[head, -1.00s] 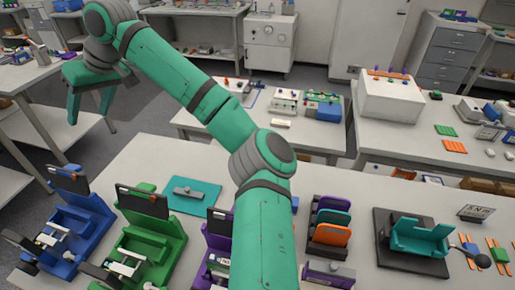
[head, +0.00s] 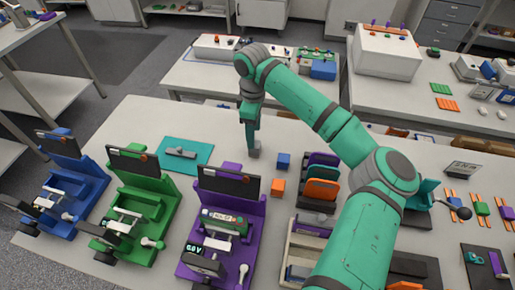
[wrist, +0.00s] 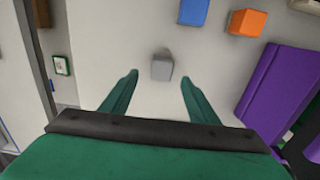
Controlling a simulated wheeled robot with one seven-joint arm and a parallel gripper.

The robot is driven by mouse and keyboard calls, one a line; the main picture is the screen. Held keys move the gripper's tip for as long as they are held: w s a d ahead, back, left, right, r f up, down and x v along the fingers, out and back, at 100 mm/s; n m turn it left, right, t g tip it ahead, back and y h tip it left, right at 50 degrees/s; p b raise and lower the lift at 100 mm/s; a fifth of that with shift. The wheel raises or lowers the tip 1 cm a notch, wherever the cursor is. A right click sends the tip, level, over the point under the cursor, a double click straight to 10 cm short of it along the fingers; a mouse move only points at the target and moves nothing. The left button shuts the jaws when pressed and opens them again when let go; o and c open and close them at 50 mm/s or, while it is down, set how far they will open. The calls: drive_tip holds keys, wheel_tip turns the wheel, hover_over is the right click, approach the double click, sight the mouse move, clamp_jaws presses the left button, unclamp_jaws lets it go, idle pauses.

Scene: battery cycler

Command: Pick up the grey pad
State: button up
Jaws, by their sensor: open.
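The grey pad is a small grey block (wrist: 162,68) on the pale bench top. In the wrist view it lies beyond and between my fingertips, with a gap on each side. In the head view the pad (head: 256,153) shows just at the lower end of my gripper (head: 251,135), which points down at the bench. In the wrist view my gripper (wrist: 159,79) is open with nothing between its green fingers. I cannot tell exactly how high the fingertips are above the bench.
A blue block (head: 284,160) and an orange block (head: 278,187) lie to the right of the pad. A purple cycler (head: 228,205) stands in front, left of them. A teal mat (head: 200,164) with a grey item lies to the left. A rack of coloured plates (head: 322,190) stands right.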

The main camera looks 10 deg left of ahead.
drive_tip(key=f, duration=0.6)
drive_tip(key=shift+s+a+f, duration=0.1)
drive_tip(key=shift+s+a, duration=0.05)
drive_tip(key=shift+s, duration=0.05)
drive_tip(key=shift+w+f, duration=0.15)
drive_tip(key=shift+f, duration=0.35)
drive_tip(key=c, duration=0.3)
drive_tip(key=shift+d, duration=0.3)
drive_tip(key=c, duration=0.8)
drive_tip(key=shift+a, duration=0.35)
drive_tip(key=shift+c, duration=0.2)
drive_tip(key=shift+a+r, duration=0.1)
drive_tip(key=shift+a, duration=0.1)
wheel_tip(320, 180, up, 18)
drive_tip(key=shift+s, duration=0.2)
